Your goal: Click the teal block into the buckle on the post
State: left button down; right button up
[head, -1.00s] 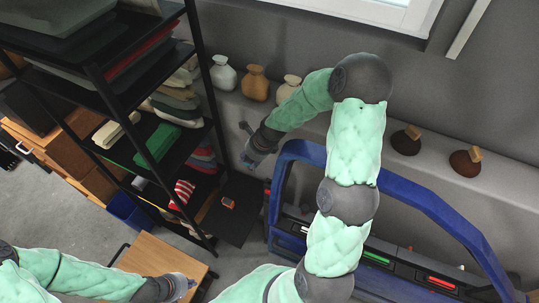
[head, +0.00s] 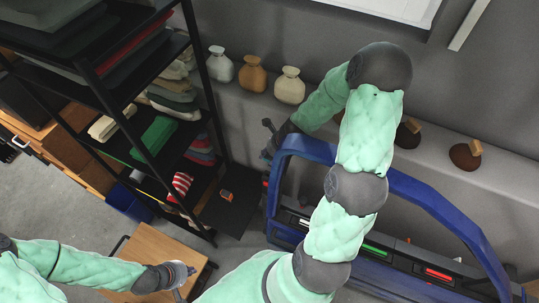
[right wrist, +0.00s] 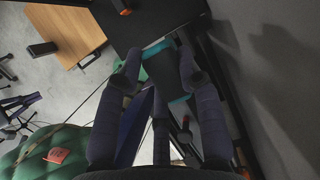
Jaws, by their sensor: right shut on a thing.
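In the right wrist view my right gripper (right wrist: 160,58) has its two dark fingers either side of a dark piece with teal edges, which I take as the teal block (right wrist: 156,47). The fingers hold it; exact contact is hard to see. In the head view my right gripper (head: 268,148) is small and dark, just left of the blue door frame, and the block cannot be made out there. My left gripper (head: 186,272) is low in the head view, over a wooden table; its finger gap is unclear. I cannot clearly identify the post or buckle in either view.
The blue car door frame (head: 425,195) fills the right side. A black shelf rack (head: 152,150) with folded cloths stands at left. Vases (head: 253,75) line the wall ledge. A wooden table (head: 150,250) is at the lower left, with grey floor around it.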

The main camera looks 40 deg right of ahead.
notch_tip(320, 180, down, 6)
jog(key=b, duration=0.5)
jog(key=shift+r, duration=0.1)
dwell(1.9)
jog(key=shift+f+b, duration=2.6)
jog(key=shift+f, duration=0.3)
jog(key=o, duration=1.2)
jog(key=shift+r, duration=4.95)
